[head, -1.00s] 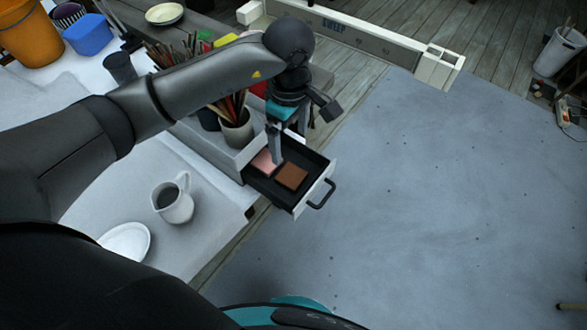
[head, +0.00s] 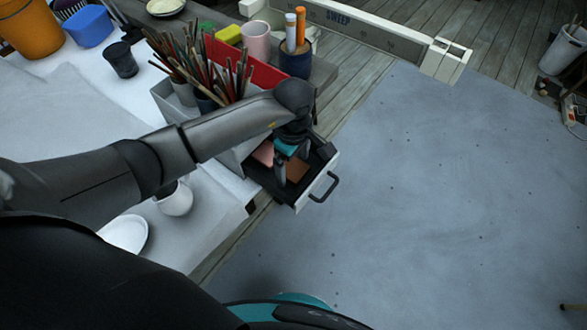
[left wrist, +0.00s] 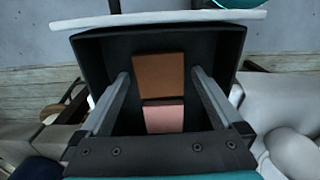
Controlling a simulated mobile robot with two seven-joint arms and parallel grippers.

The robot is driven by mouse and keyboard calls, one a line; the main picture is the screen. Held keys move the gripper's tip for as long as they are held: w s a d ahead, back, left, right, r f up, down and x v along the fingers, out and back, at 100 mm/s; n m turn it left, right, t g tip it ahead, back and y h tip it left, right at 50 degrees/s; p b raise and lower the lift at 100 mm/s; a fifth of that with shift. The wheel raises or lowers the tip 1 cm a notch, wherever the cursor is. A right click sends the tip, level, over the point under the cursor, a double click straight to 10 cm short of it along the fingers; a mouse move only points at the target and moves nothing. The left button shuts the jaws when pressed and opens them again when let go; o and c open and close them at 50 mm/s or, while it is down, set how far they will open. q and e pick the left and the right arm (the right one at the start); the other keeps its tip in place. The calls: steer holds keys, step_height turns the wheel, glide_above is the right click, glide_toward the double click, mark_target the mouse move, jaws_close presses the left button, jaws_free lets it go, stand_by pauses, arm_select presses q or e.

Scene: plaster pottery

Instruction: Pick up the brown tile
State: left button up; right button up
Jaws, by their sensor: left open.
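The brown tile (head: 298,170) lies flat in an open black-lined drawer (head: 279,194), partly hidden by my left gripper in the head view. In the left wrist view the brown tile (left wrist: 159,76) is whole, with the pink tile (left wrist: 164,116) right beside it. The pink tile also shows in the head view (head: 264,153). My left gripper (head: 281,180) points down over the drawer. In the left wrist view its two fingers (left wrist: 160,82) are wide apart, one on each side of the tiles, with nothing between them gripped. My right gripper is not in view.
The drawer's white front with a dark handle (head: 326,187) juts out over the grey floor. Brush pots (head: 205,104) and a blue pot (head: 295,62) stand behind my arm. A white jug (head: 175,201) and plate (head: 127,233) are on the table at left.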

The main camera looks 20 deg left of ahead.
arm_select(q)
steer(key=c, duration=1.4)
